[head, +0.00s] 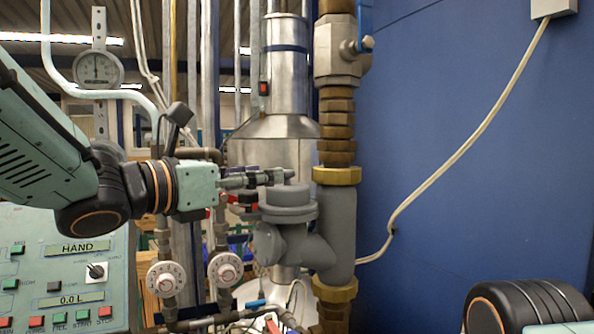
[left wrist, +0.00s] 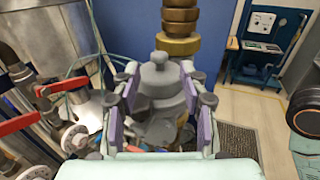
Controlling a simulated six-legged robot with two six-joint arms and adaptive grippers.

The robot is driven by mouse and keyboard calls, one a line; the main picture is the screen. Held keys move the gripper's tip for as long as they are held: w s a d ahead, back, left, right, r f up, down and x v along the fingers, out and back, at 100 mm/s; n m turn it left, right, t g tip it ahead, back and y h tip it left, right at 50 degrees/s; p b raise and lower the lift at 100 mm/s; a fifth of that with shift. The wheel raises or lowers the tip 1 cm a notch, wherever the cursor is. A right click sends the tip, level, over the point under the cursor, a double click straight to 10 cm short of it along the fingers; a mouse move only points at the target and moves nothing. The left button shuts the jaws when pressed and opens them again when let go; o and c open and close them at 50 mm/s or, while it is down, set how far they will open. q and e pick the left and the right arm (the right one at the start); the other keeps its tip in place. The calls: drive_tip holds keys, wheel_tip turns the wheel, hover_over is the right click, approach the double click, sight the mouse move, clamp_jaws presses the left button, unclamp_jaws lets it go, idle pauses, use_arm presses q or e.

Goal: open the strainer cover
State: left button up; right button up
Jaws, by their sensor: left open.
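The grey strainer cover (head: 289,197) is a round cap with a small knob on top, seated on the grey strainer body (head: 325,240) in the vertical pipe. The cover also shows in the left wrist view (left wrist: 160,76). My left gripper (head: 285,176) comes in from the left, level with the top of the cover. In the left wrist view the two purple-padded fingers (left wrist: 153,98) are open, with the cover seen between and beyond them. I cannot tell whether they touch it. My right gripper is not in view.
A brass nut (head: 336,175) and valve (head: 338,50) sit above the strainer. A control panel (head: 60,270) stands at lower left, with dials (head: 226,269) beside it. Red-handled valves (left wrist: 65,86) are close on the left. The blue wall (head: 460,180) side is mostly free.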

sight(285, 171)
use_arm(q)
drive_tip(key=b+x, duration=0.4)
drive_tip(key=x, duration=0.2)
drive_tip(key=shift+d, duration=0.1)
drive_tip(key=shift+w+d, duration=0.15)
drive_tip(key=shift+w, duration=0.15)
drive_tip(key=shift+w+d, duration=0.2)
drive_tip(key=shift+d, duration=0.05)
drive_tip(key=shift+c, duration=1.6)
drive_tip(key=shift+a, duration=0.15)
drive_tip(key=shift+c, duration=1.4)
clamp_jaws()
